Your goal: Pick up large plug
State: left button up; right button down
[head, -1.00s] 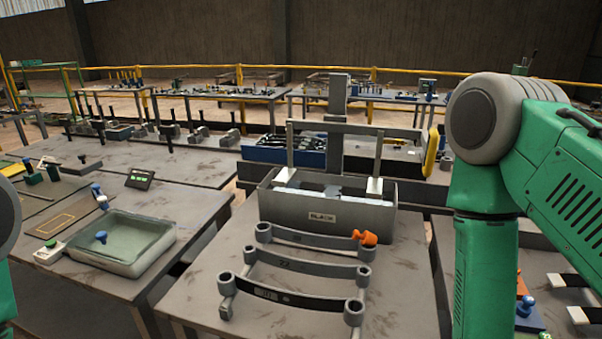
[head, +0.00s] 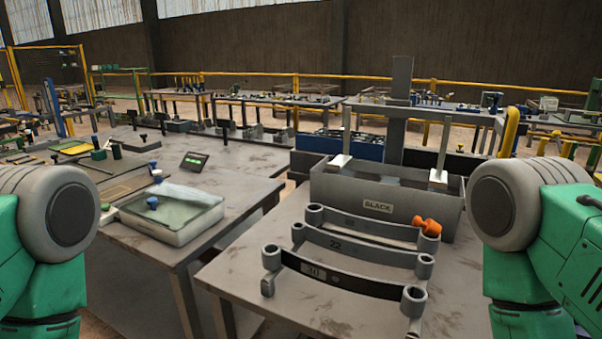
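No part here is labelled as the large plug, and I cannot tell which one it is. My green arms enter at both lower corners, but neither gripper is in view.
A grey bin labelled SLACK (head: 378,207) stands behind the curved bars (head: 345,283) on the near table (head: 235,273). A small display (head: 194,163) stands on the left table. A gap separates the two tables. Free tabletop lies left of the bars.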

aim_at(430, 227)
jog(key=k+l+u, duration=0.1)
jog(key=l+u, duration=0.25)
jog(key=k+l+u, duration=0.2)
jog(key=l+u, duration=0.2)
jog(key=k+l+u, duration=0.2)
jog(key=u, duration=0.15)
